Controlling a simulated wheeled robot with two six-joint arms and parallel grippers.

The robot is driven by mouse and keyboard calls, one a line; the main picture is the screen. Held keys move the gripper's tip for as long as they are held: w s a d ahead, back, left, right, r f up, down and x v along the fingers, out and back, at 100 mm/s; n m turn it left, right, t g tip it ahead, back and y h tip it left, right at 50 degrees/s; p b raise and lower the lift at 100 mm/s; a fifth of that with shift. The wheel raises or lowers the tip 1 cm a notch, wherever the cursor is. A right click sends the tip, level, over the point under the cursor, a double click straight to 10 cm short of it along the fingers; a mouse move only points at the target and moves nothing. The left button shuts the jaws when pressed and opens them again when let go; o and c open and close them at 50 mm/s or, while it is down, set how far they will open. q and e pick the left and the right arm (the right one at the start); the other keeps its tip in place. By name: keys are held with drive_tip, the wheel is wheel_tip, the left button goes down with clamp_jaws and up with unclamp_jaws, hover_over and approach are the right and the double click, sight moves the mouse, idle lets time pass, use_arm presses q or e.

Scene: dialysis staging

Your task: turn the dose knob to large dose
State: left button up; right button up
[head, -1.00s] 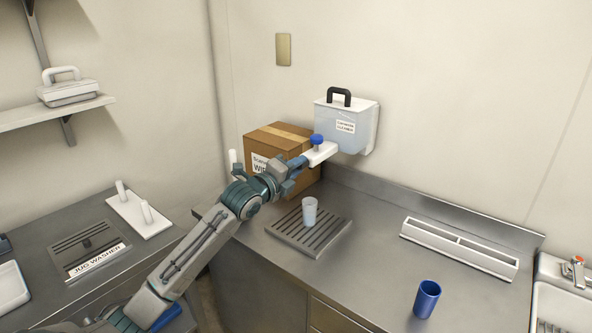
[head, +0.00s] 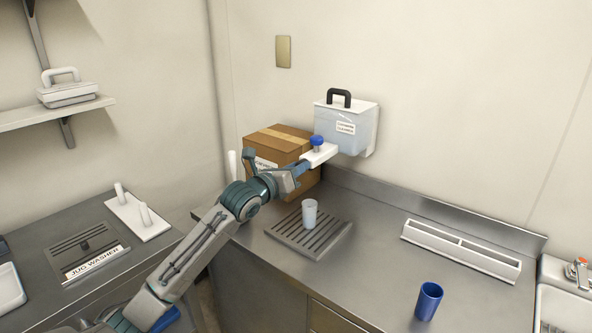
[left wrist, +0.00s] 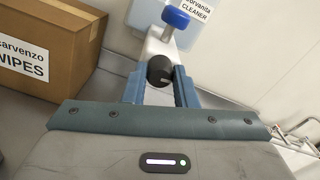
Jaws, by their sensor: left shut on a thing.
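The cleaner dispenser is a clear, pale-blue wall tank (head: 340,118) with a black handle. A white arm (head: 319,155) with a blue button (head: 316,141) on top juts from its front. In the left wrist view the round black dose knob (left wrist: 160,71) sits on the front end of that arm, below the blue button (left wrist: 175,17). My left gripper (head: 304,163) is shut on the knob, one blue finger on each side in the left wrist view (left wrist: 160,82). A small light mark shows on the knob; any dose markings are not readable. My right gripper is out of view.
A cardboard wipes box (head: 278,143) stands close behind my left gripper. A translucent cup (head: 309,213) stands on a slotted drain tray (head: 327,242) below. A blue cup (head: 428,300) and a white divided tray (head: 461,251) are further right on the counter.

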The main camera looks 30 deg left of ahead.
use_arm(q)
drive_tip(key=shift+m, duration=0.8)
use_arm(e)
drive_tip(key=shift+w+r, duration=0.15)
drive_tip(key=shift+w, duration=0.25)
use_arm(q)
drive_tip(key=shift+f, duration=0.1)
drive_tip(key=o, duration=1)
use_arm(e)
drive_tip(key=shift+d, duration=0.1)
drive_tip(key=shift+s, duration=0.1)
